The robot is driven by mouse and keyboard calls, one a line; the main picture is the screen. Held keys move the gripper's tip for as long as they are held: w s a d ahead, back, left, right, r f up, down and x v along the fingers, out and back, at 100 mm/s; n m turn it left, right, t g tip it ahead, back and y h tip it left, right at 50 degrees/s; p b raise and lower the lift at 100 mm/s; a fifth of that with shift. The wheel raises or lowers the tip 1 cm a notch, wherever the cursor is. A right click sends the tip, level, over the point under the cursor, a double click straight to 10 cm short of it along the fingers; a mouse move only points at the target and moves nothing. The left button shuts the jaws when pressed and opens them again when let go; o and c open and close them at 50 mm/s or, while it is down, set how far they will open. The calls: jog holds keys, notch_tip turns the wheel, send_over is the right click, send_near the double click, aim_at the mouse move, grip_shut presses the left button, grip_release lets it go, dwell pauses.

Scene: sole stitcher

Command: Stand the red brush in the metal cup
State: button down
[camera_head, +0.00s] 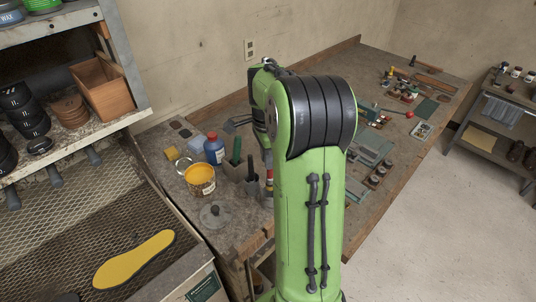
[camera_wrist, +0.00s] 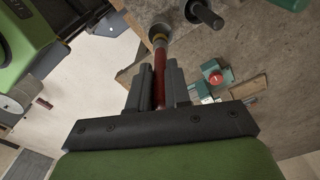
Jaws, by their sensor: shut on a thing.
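The red brush (camera_wrist: 159,75) is between the two dark fingers of my gripper (camera_wrist: 159,88) in the wrist view, and they are shut on its handle. A yellowish band (camera_wrist: 159,40) shows at its far end. That end meets a small grey round form, which may be the metal cup (camera_wrist: 157,29); I cannot tell whether the brush is inside it or over it. In the head view a piece of the red brush (camera_head: 269,175) shows upright beside my green arm, above a grey form on the bench. My gripper is mostly hidden there by the arm.
Close left on the workbench (camera_head: 225,225) stand grey holders with dark and green handles (camera_head: 237,150), an open yellow tin (camera_head: 200,180), a blue bottle (camera_head: 214,149) and a grey lid (camera_head: 213,214). Several tools and small boxes lie farther right. A shelf unit stands at left.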

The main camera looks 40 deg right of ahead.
aim_at(268, 177)
jog(key=shift+w+f+b, duration=0.1)
jog(key=shift+f+b, duration=2.15)
jog(key=shift+f, duration=0.85)
jog(key=c, duration=1)
grip_release()
jog(key=shift+r, duration=0.2)
notch_tip(268, 177, up, 16)
jog(key=p, duration=0.3)
jog(key=shift+a+f+p, duration=0.15)
jog(key=shift+f+p, duration=0.05)
jog(key=shift+p, duration=0.2)
